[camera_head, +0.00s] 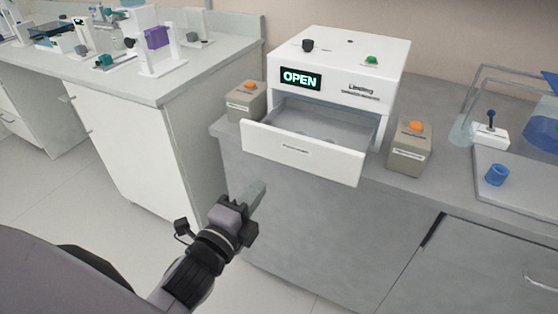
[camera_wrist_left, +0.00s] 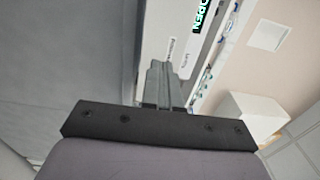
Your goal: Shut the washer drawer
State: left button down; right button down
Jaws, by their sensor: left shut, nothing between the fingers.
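The white washer (camera_head: 340,55) stands on the grey counter with a lit green "OPEN" display (camera_head: 300,78). Its drawer (camera_head: 300,150) is pulled out towards me, and the grey inside of the drawer shows. My left gripper (camera_head: 256,194) is shut and empty, below and in front of the drawer's front panel, apart from it in the head view. In the left wrist view the shut fingers (camera_wrist_left: 163,85) point towards the washer, and part of the display (camera_wrist_left: 203,14) shows at the top. My right gripper is in neither view.
A box with an orange button stands on each side of the washer, left (camera_head: 246,102) and right (camera_head: 409,148). A blue cup (camera_head: 497,175) and a small white stand (camera_head: 489,135) are at the right. Another bench (camera_head: 130,85) with equipment is at the left. The space before the drawer is free.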

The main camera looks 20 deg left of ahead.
aim_at(305, 128)
pick_arm(q)
jog(key=w, duration=1)
jog(key=shift+w+d+p, duration=0.1)
jog(key=shift+d+p, duration=0.1)
jog(key=shift+p, duration=0.2)
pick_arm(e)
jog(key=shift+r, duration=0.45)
